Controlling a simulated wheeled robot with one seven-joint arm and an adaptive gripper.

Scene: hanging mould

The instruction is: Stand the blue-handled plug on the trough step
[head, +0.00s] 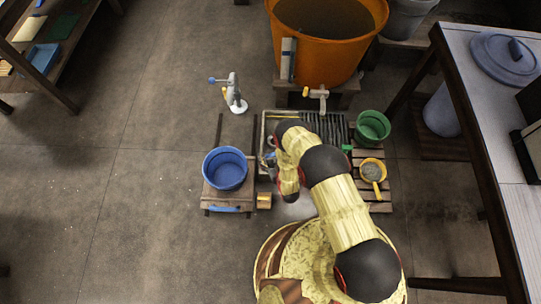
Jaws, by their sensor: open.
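The trough (330,128) is a dark, ribbed basin below the orange tub's tap. My arm reaches over its left and front part and hides much of it, so I cannot make out the step. A small grey and bluish shape (269,159) shows at the trough's left side, beside my arm; it is too small to tell whether it is the blue-handled plug. My arm bends down in front of the trough, and its dark last visible joint covers what is below. My gripper's fingers do not show.
A blue bucket (225,169) stands on a low wooden stand left of the trough. A green bucket (372,127) and a yellow pan (372,169) are at right. A white stand with a blue knob (236,95) is behind left.

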